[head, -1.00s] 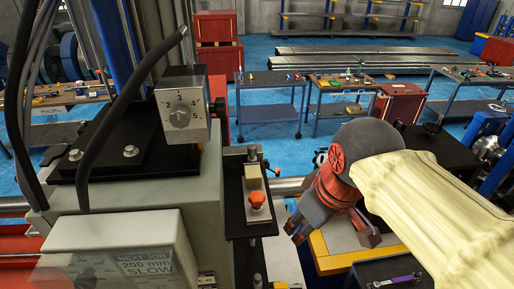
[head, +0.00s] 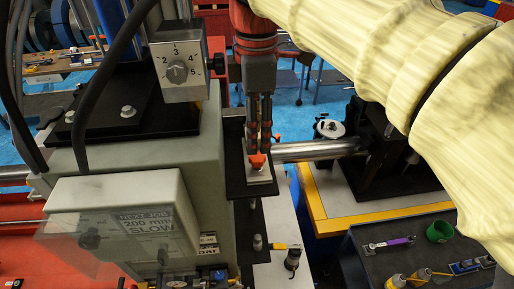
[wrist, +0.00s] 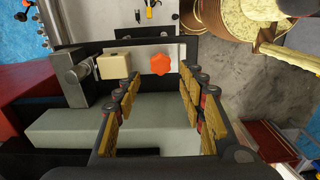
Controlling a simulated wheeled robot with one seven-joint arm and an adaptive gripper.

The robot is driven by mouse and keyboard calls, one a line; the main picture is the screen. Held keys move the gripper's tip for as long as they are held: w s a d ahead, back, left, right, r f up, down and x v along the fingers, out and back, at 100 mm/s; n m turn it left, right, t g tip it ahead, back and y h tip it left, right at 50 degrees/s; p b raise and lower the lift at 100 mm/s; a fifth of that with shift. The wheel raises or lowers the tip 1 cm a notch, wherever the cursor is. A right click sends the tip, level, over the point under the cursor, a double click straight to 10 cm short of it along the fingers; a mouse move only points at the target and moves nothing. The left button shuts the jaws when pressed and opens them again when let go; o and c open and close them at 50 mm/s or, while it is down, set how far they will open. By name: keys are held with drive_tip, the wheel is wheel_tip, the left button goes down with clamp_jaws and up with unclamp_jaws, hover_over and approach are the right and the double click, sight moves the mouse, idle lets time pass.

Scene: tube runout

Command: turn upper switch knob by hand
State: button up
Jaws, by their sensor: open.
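A silver box with a grey dial knob (head: 177,72) and a numbered scale stands at the upper left in the head view. A smaller orange-red knob (head: 258,161) sits on a pale plate on a black bracket; it also shows in the wrist view (wrist: 160,63). My gripper (head: 260,146) points down just above and behind this orange knob. In the wrist view my gripper (wrist: 162,86) has its fingers wide apart, with the orange knob beyond the tips and roughly between them. Nothing is held. I cannot tell whether a finger touches anything.
A box with a sign reading 200 mm SLOW (head: 147,222) is at lower left. A steel bar (head: 318,150) lies right of the bracket.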

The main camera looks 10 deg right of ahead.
sight(257, 157)
wheel_tip(257, 157, down, 6)
drive_tip(key=b, duration=0.4)
drive_tip(key=shift+f+b, duration=0.1)
drive_tip(key=shift+b, duration=0.3)
drive_tip(key=shift+c, duration=1.4)
drive_tip(key=c, duration=0.6)
